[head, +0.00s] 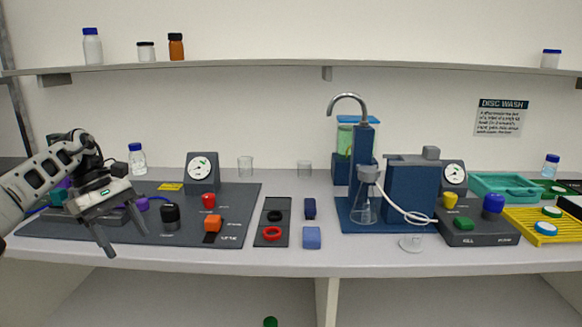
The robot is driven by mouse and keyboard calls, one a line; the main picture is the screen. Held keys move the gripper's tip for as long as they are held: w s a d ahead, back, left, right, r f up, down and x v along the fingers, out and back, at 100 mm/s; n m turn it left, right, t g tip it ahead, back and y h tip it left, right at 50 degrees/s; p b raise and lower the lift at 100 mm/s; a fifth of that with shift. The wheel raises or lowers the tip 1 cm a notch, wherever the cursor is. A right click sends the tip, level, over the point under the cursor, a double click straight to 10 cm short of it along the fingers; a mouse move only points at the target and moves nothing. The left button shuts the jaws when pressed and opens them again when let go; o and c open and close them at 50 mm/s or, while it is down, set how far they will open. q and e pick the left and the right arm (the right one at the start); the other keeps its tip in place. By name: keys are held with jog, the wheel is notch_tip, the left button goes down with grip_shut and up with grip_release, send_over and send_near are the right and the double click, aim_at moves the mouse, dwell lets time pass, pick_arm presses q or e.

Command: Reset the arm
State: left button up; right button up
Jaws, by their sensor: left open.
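My left gripper (123,238) comes in from the left and hangs over the left part of the dark grey panel (235,205). Its fingers are spread and point down toward the front, with nothing between them. Purple and teal parts behind the gripper are partly hidden by my arm.
A gauge (202,167) stands at the panel's back. A black strip (262,236) carries a red ring (272,233). A flask (364,207) stands on a blue base. A control box (478,232), teal tray (503,182) and yellow rack (520,216) are at right. The table's front middle is clear.

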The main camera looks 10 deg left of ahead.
pick_arm(q)
jog(key=w+d+f+n+t+h, duration=0.1)
jog(key=d+f+h, duration=0.1)
jog(key=d+f, duration=0.55)
jog(key=w+d+f+n+h, duration=0.1)
jog(key=d+f+n+h, duration=0.2)
jog(key=d, duration=0.7)
jog(key=s+d+f+n+t+h, duration=0.3)
jog(key=d+n+t, duration=0.1)
jog(key=d+n, duration=0.4)
jog(key=s+d+f+n+t+h, duration=0.35)
jog(key=d+n, duration=0.25)
jog(key=d, duration=0.5)
jog(key=s+a+f+m+y, duration=0.3)
jog(key=s+m, duration=0.4)
jog(key=m, duration=0.4)
jog(key=s+a+f+m+t+y, duration=0.1)
jog(key=s+a+f+m+y, duration=0.3)
jog(key=m, duration=0.8)
jog(key=s+a+f+m+t+y, duration=0.1)
jog(key=s+a+f+m+y, duration=0.2)
jog(key=s+f+m+y, duration=0.2)
jog(key=s+m+y, duration=0.2)
jog(key=s+m, duration=0.2)
jog(key=m, duration=0.2)
jog(key=shift+s+a+f+m, duration=0.15)
jog(key=shift+s+a+m, duration=0.1)
jog(key=shift+s+m, duration=0.1)
